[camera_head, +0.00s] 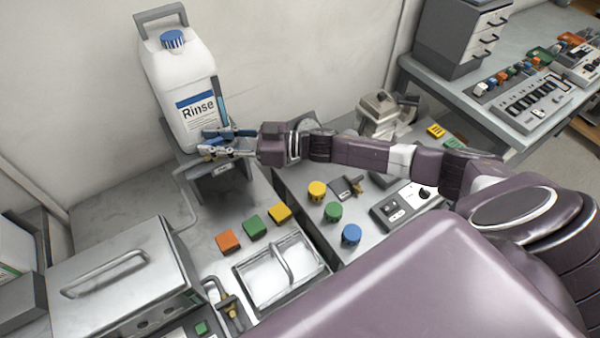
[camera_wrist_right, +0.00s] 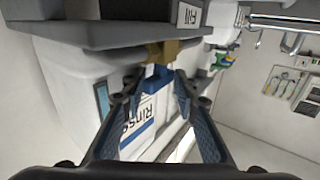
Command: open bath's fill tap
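A white rinse container (camera_head: 178,75) with a blue cap stands on a grey stand (camera_head: 222,186) against the wall. In the right wrist view, a "Fill" label (camera_wrist_right: 188,15) is on the stand and a brass tap (camera_wrist_right: 163,50) with a blue handle (camera_wrist_right: 157,78) is beside it. My right gripper (camera_head: 205,145) is at the stand's front, below the container's label. In the wrist view its fingers (camera_wrist_right: 158,92) are apart, one on each side of the blue handle; contact cannot be told. A lidded metal box (camera_head: 110,265), possibly the bath, is at lower left. My left gripper is not in view.
A thin pipe (camera_head: 188,215) runs from the stand toward the metal box. Orange (camera_head: 228,241), green (camera_head: 252,226) and yellow (camera_head: 279,212) blocks lie near a metal tray (camera_head: 262,296) with a handle. Several coloured knobs and a small control box (camera_head: 398,207) are on the right-hand bench.

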